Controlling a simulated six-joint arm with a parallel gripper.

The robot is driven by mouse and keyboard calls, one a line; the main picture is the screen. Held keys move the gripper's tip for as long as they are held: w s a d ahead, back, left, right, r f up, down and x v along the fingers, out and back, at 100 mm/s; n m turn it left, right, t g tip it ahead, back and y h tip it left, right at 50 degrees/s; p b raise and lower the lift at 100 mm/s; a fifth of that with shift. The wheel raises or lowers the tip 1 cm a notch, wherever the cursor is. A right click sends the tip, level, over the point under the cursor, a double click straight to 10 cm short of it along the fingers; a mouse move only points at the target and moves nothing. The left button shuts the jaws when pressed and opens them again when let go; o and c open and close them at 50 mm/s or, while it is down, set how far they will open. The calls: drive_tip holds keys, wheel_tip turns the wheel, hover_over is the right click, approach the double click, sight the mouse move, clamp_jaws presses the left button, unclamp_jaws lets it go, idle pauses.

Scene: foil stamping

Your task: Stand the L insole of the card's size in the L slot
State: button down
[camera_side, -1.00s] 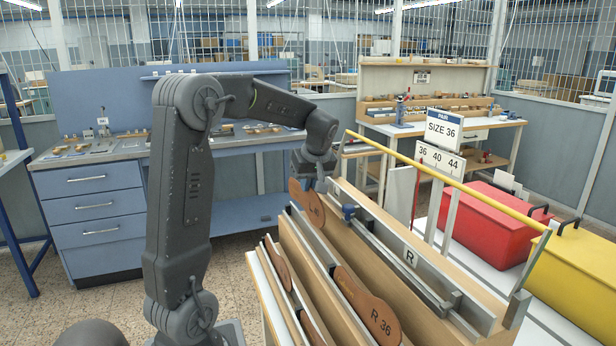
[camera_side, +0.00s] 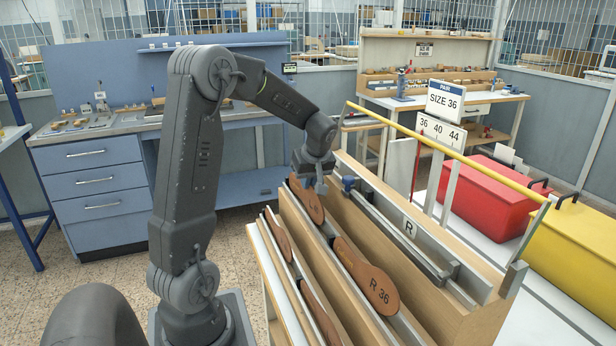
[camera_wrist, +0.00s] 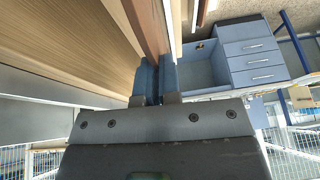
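A brown insole (camera_side: 307,203) stands upright at the far left end of the wooden rack (camera_side: 410,265), its lower part hidden behind a metal rail. Its print is not readable now. My gripper (camera_side: 318,187) is at the insole's upper edge. In the wrist view its blue fingers (camera_wrist: 157,80) are close together on the brown insole (camera_wrist: 149,25). A brown insole marked R 36 (camera_side: 378,288) leans in the same row, nearer the camera. The card (camera_side: 446,99) reads PAIR, SIZE 36. A plate marked R (camera_side: 409,228) is on the rack's rail.
More brown insoles (camera_side: 279,238) stand in the row at the left. A scale plate (camera_side: 441,132) shows 36, 40, 44. A yellow bar (camera_side: 455,182) runs above the rack. Red (camera_side: 492,214) and yellow (camera_side: 580,262) boxes stand to the right. A blue drawer bench (camera_side: 95,200) is behind.

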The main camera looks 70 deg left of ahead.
drive_tip(key=c, duration=1.2)
unclamp_jaws()
drive_tip(key=shift+c, duration=0.2)
drive_tip(key=shift+r, duration=0.15)
wheel_tip(320, 180, up, 9)
idle(0.6)
drive_tip(key=s+d+r+m+t+h, duration=0.15)
drive_tip(key=d+m, duration=0.25)
drive_tip(key=d, duration=0.5)
drive_tip(key=s+d+m+t, duration=0.15)
drive_tip(key=d+m, duration=0.25)
drive_tip(key=d, duration=0.5)
drive_tip(key=s+d+f+m+t+h, duration=0.1)
drive_tip(key=s+d+m, duration=0.3)
drive_tip(key=d+m, duration=0.1)
drive_tip(key=s+d+f+m+t+h, duration=0.1)
drive_tip(key=s+d+m, duration=0.3)
drive_tip(key=d, duration=0.4)
drive_tip(key=shift+s+d+f+m+t+h, duration=0.3)
drive_tip(key=shift+f+m+t+h, duration=0.1)
drive_tip(key=shift+t+h, duration=0.2)
